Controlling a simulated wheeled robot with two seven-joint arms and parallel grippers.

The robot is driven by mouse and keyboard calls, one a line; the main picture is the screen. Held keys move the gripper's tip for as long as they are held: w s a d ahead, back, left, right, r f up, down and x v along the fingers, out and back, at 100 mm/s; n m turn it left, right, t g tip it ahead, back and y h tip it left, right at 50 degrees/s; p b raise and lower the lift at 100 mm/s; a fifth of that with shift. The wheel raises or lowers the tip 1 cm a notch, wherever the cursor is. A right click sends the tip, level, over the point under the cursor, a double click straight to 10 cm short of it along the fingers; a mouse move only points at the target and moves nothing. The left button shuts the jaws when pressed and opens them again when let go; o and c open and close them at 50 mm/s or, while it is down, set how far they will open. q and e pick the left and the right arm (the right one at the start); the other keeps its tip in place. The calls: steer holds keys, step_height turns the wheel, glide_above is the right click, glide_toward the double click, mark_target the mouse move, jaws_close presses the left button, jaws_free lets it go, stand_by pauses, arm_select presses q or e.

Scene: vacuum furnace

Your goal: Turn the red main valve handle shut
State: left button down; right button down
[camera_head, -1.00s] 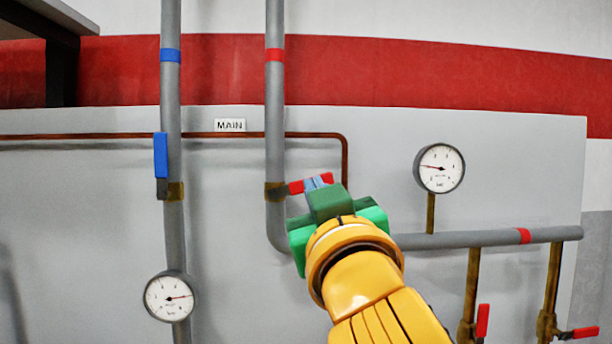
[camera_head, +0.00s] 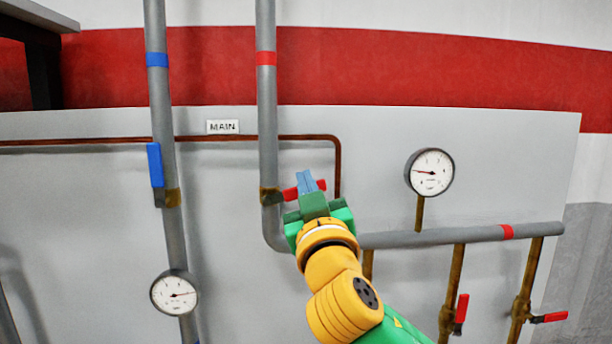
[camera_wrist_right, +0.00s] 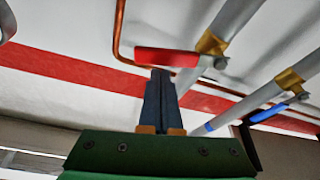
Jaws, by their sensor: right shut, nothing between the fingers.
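The red main valve handle (camera_head: 290,193) sticks out to the right from the brass valve (camera_head: 270,195) on the vertical pipe with the red band. It lies across that pipe, slightly tilted up to the right. My right gripper (camera_head: 306,178) is shut and empty; its blue-grey fingers are in front of the handle in the head view and hide its middle. In the right wrist view the red handle (camera_wrist_right: 167,57) lies across the closed fingertips (camera_wrist_right: 160,73). I cannot tell whether they touch. My left gripper is in neither view.
The MAIN label (camera_head: 223,127) is above left. A blue handle (camera_head: 155,164) lies along the left pipe. Gauges (camera_head: 430,172) (camera_head: 175,293) hang right and lower left. Two other red-handled valves (camera_head: 461,308) (camera_head: 550,317) are at lower right. A copper pipe (camera_head: 338,165) runs close behind the gripper.

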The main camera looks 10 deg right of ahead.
steer(key=shift+a+f, duration=0.1)
steer(key=m+b, duration=0.1)
steer(key=b, duration=0.1)
steer(key=f+m+h+b, duration=0.1)
steer(key=m, duration=0.1)
steer(key=m+h+b, duration=0.1)
steer(key=b, duration=0.1)
steer(key=shift+w+d+f+m+b, duration=0.1)
steer(key=shift+d+f+m+b, duration=0.2)
steer(key=shift+d+f+m, duration=0.1)
